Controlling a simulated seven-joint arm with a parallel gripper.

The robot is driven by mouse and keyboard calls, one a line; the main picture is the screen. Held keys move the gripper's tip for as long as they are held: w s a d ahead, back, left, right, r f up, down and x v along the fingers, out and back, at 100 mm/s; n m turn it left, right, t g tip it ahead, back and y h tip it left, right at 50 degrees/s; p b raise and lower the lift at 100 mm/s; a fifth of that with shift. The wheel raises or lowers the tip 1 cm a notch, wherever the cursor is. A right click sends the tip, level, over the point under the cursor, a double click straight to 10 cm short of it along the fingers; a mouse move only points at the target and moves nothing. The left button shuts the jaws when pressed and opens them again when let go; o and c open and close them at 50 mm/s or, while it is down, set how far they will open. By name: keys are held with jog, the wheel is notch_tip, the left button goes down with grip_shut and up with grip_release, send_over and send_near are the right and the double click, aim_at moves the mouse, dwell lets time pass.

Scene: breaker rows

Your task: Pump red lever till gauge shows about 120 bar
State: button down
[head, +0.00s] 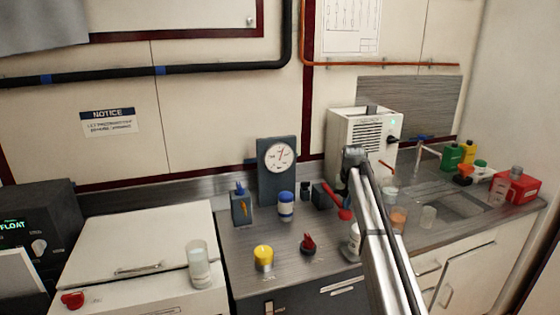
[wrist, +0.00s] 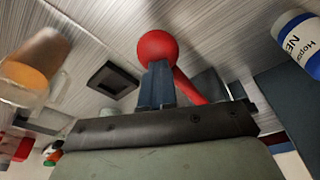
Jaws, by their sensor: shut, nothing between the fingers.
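The gauge (head: 280,155) is a round white dial on a tall grey-blue stand against the back wall. Its thin needle points roughly upward; the numbers are too small to read. The red lever (head: 334,202) slants from a dark block (head: 320,196) right of the stand and ends in a red ball knob (head: 344,214). In the wrist view the knob (wrist: 157,47) and lever rod (wrist: 190,88) appear just beyond my gripper (wrist: 158,72). Its blue-grey fingers are together and empty, overlapping the knob's edge in the picture; I cannot tell whether they touch. My arm hides the fingers in the head view.
A blue-capped bottle (head: 286,205), a yellow-topped container (head: 263,257) and a red-and-black object (head: 308,243) stand on the counter left of my arm. An orange-filled cup (head: 398,219) stands right of it. A white machine (head: 364,142) is behind.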

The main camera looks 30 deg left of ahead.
jog(key=w+v, duration=0.1)
jog(key=v, duration=0.6)
jog(key=shift+w+a+r, duration=0.2)
jog(key=shift+r, duration=0.35)
dwell(0.8)
jog(key=shift+s+x, duration=0.15)
jog(key=shift+x, duration=0.7)
jog(key=shift+s+x, duration=0.2)
jog(key=shift+x, duration=0.65)
jog(key=shift+w+v, duration=0.15)
jog(key=shift+v, duration=0.65)
jog(key=shift+w+v, duration=0.2)
jog(key=shift+v, duration=0.6)
jog(key=shift+r, duration=0.15)
jog(key=shift+w+v, duration=0.25)
jog(key=shift+v, duration=0.95)
jog(key=shift+w+v, duration=0.25)
jog(key=shift+v, duration=0.9)
jog(key=shift+a+r, duration=0.1)
jog(key=shift+r, duration=0.05)
